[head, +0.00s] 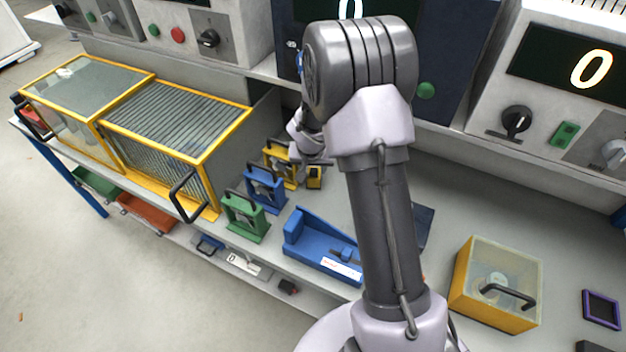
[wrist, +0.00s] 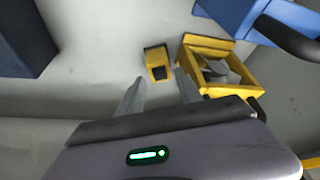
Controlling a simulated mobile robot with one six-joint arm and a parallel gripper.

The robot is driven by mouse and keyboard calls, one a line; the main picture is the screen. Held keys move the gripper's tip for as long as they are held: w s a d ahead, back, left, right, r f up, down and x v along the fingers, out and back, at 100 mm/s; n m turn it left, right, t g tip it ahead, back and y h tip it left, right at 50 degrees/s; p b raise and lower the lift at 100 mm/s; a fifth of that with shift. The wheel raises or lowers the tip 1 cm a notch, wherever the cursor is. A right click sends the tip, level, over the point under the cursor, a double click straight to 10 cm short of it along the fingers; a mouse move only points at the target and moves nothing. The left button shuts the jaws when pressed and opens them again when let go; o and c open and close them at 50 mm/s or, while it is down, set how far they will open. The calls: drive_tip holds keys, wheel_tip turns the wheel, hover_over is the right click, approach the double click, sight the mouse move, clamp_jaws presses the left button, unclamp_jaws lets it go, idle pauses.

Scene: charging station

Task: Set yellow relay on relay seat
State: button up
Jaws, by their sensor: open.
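A small yellow block with a dark face, which looks like the yellow relay (wrist: 157,63), lies on the grey bench. It also shows in the head view (head: 314,178), just right of a yellow frame. My gripper (wrist: 159,84) is open and empty; in the wrist view the block appears just beyond its fingertips, between them, with no visible contact. In the head view my arm hides most of the gripper. The yellow frame (wrist: 238,74) holds a grey part and has a dark handle. I cannot tell for certain which thing is the relay seat.
Blue (head: 264,190) and green (head: 245,218) handled frames stand in line with the yellow one. A blue fixture (head: 325,250) is in front, and a yellow-framed cabinet (head: 170,125) stands left. A yellow box (head: 495,285) with a clear top is right. Control panels line the back.

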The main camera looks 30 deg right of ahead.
sight(314, 174)
drive_tip(key=b+x, duration=0.1)
drive_tip(key=x, duration=0.5)
drive_tip(key=shift+s+r, duration=0.1)
drive_tip(key=shift+r, duration=0.05)
drive_tip(key=shift+c, duration=0.2)
clamp_jaws()
